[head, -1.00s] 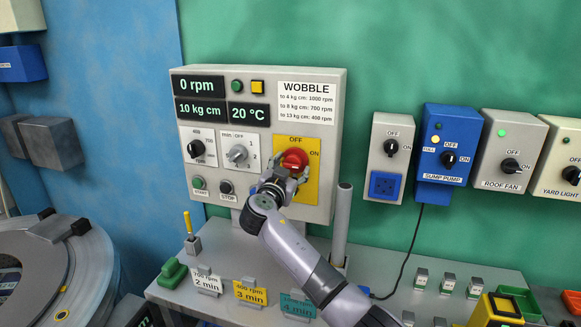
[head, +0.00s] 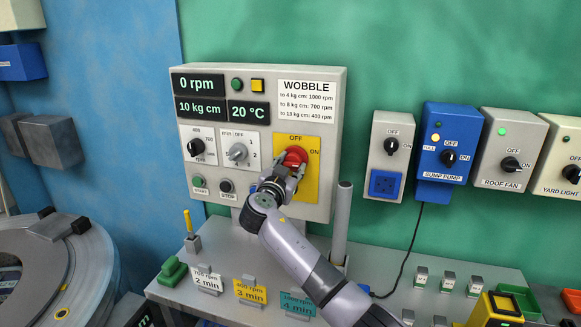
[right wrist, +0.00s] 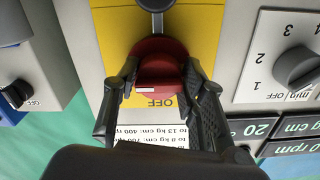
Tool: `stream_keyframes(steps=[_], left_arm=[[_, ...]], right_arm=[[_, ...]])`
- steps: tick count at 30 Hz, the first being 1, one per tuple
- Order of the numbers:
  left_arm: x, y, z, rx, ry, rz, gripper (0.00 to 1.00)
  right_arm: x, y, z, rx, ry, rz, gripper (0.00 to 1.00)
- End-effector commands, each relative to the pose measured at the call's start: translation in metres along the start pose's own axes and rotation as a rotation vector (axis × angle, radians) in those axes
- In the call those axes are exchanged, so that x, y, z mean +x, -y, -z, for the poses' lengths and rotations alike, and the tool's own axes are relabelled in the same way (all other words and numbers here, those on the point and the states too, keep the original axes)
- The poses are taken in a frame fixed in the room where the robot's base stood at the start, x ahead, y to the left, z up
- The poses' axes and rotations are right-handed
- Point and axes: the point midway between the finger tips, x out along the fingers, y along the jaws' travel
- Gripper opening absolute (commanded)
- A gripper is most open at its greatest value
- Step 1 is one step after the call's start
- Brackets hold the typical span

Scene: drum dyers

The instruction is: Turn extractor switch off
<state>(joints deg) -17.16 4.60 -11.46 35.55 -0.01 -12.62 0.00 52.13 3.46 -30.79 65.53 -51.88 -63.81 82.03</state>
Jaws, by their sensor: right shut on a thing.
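The extractor switch, a red knob (head: 295,156), sits on a yellow plate (head: 312,178) marked OFF at the top and ON at the right. My right gripper (head: 288,168) reaches up to it from below. In the right wrist view, which is upside down, its two dark fingers (right wrist: 160,88) are shut on the red knob (right wrist: 158,66), one on each side. A white mark on the knob lies beside the OFF label. The fingers hide part of the knob's sides. My left gripper is not in view.
The grey control panel (head: 260,84) carries displays, smaller knobs and buttons left of the switch. A grey upright post (head: 341,222) stands close right of my right arm. Several switch boxes, including the blue sump pump box (head: 452,120), hang further right. Labelled cards stand on the shelf below.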

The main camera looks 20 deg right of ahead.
Motion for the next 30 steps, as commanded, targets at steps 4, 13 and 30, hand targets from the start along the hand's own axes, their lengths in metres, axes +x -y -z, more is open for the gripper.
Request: stream_keyframes(steps=[4, 13, 30], left_arm=[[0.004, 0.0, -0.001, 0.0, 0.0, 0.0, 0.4], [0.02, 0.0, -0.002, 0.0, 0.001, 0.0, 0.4], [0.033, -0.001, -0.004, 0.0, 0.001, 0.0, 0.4]], right_arm=[[0.0, 0.0, -0.002, -0.027, 0.001, 0.0, 0.11], [0.0, -0.002, -0.003, -0.202, 0.001, -0.002, 0.11], [0.0, -0.003, 0.001, -0.739, 0.001, 0.0, 0.11]])
